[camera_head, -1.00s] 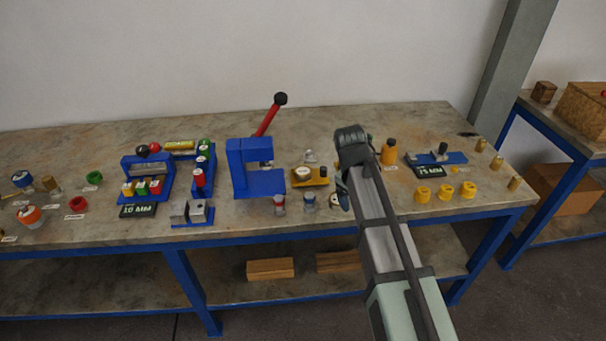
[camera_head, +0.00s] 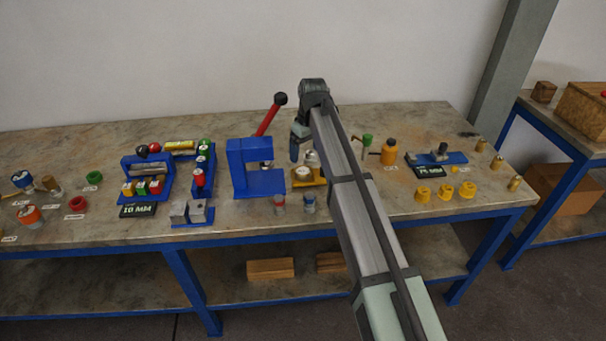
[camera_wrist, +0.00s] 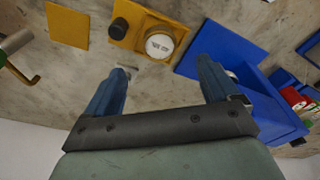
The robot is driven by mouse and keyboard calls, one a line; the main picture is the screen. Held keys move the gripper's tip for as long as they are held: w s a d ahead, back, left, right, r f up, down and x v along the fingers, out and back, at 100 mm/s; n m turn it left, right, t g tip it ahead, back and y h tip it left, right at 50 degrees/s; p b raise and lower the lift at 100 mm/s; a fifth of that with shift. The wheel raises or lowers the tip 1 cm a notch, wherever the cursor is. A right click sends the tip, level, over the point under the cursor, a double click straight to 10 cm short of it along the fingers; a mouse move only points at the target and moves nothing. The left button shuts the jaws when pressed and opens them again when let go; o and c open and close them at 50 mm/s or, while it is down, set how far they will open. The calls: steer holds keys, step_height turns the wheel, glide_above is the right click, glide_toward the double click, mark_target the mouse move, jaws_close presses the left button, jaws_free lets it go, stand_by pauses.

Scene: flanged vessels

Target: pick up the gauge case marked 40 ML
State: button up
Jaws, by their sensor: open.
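No 40 ML marking can be read in either view. A round white-faced gauge (camera_wrist: 160,44) sits on a yellow base (camera_wrist: 126,38) beside a black knob in the wrist view; the lettering on its face is too small to read surely. The white-faced gauge (camera_head: 303,173) also shows in the head view, just right of the blue press. My gripper (camera_wrist: 160,68) is open, its blue fingers apart with nothing held between them, and the gauge lies beyond the fingertips. In the head view my gripper (camera_head: 296,146) is above the back of the bench near the gauge, partly hidden by my arm.
The blue press (camera_head: 240,170) with a red lever (camera_head: 268,118) stands close on the left. Small cases (camera_head: 280,203) sit in front. My arm hides part of the bench.

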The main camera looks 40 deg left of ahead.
mark_target(303, 170)
steer(key=shift+w+a+f, duration=0.1)
steer(key=shift+a+f, duration=0.1)
steer(key=shift+f, duration=1.25)
steer(key=shift+w+a+f, duration=0.1)
steer(key=shift+a+f, duration=0.15)
steer(key=shift+f, duration=1.15)
steer(key=shift+a+f, duration=0.2)
steer(key=shift+f, duration=1.25)
steer(key=shift+c, duration=0.3)
steer(key=c, duration=1.2)
